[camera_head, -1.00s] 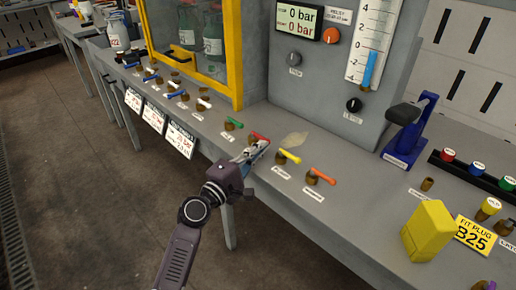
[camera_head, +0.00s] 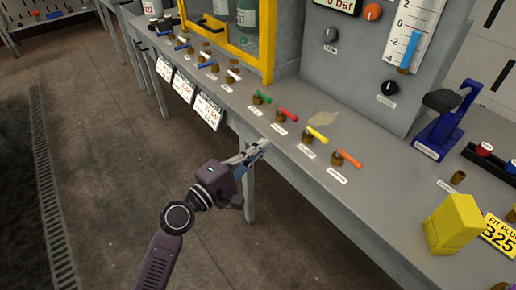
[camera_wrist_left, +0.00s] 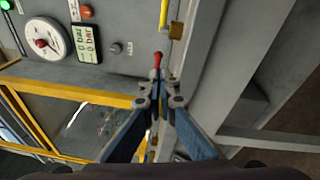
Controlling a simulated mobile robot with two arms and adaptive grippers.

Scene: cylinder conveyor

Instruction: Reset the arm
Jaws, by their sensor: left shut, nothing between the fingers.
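My left gripper (camera_head: 258,148) is shut and empty in the head view, just off the front edge of the grey bench (camera_head: 330,215). Behind it on the bench stand valves with a green handle (camera_head: 262,98), a red handle (camera_head: 287,113), a yellow handle (camera_head: 317,134) and an orange handle (camera_head: 347,158). The gripper is apart from the red handle in the head view. In the left wrist view the closed fingertips (camera_wrist_left: 157,82) point toward the red handle (camera_wrist_left: 157,60). My right gripper is not in view.
A yellow-framed glass cabinet (camera_head: 268,50) stands at the bench's back. A yellow block (camera_head: 453,224), a blue lever device (camera_head: 447,122) and a gauge panel (camera_head: 410,35) are to the right. Open floor (camera_head: 100,160) lies left of the bench.

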